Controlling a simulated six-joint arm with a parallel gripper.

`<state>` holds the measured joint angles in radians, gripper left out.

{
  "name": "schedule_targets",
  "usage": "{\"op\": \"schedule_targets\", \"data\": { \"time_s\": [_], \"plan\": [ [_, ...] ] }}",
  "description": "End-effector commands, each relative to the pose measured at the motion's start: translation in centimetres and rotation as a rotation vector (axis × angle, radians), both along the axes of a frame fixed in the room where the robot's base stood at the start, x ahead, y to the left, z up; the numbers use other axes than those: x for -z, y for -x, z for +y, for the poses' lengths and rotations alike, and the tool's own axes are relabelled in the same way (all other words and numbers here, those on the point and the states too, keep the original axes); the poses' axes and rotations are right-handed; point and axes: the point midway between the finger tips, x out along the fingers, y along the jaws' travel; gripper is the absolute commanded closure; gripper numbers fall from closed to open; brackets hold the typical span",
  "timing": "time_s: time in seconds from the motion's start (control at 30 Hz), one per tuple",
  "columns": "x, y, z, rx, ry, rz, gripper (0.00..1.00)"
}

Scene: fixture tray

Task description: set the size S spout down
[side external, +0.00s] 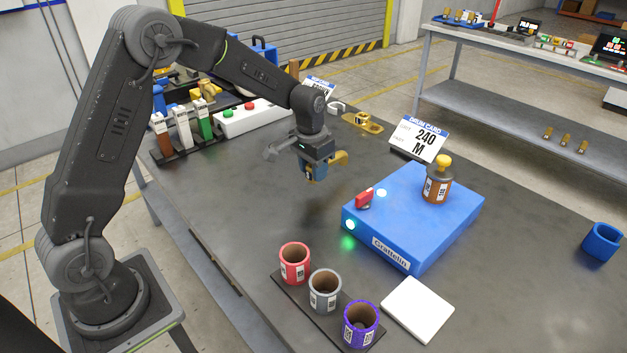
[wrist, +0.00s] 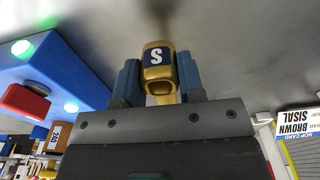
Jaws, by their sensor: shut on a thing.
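The size S spout (wrist: 158,57) is gold, with a dark label bearing a white S. In the wrist view it sits between the two blue fingers of my gripper (wrist: 159,82), which is shut on it. In the side view my gripper (side external: 315,174) holds the spout (side external: 340,158) above the grey table, left of the blue machine.
A gold plate (side external: 362,122) lies farther back. Red, grey and purple cups stand in front, beside a white pad (side external: 418,309).

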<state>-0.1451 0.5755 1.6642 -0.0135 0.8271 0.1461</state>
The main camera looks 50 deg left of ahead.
Motion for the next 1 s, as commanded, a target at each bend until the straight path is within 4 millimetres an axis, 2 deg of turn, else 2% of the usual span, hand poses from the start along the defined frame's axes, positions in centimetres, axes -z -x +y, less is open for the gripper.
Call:
{"op": "schedule_targets", "data": {
  "time_s": [0.27,0.67,0.7,0.93,1.0],
  "plan": [
    [3.5,0.0,0.0,0.0,0.001,0.0,1.0],
    [4.0,0.0,0.0,0.001,0.001,-0.001,1.0],
    [4.1,0.1,0.0,0.001,0.001,0.001,0.61],
    [4.1,0.1,0.0,0.001,0.001,0.001,0.39],
    [4.0,0.1,0.0,0.001,0.001,0.001,0.39]
  ]
}}
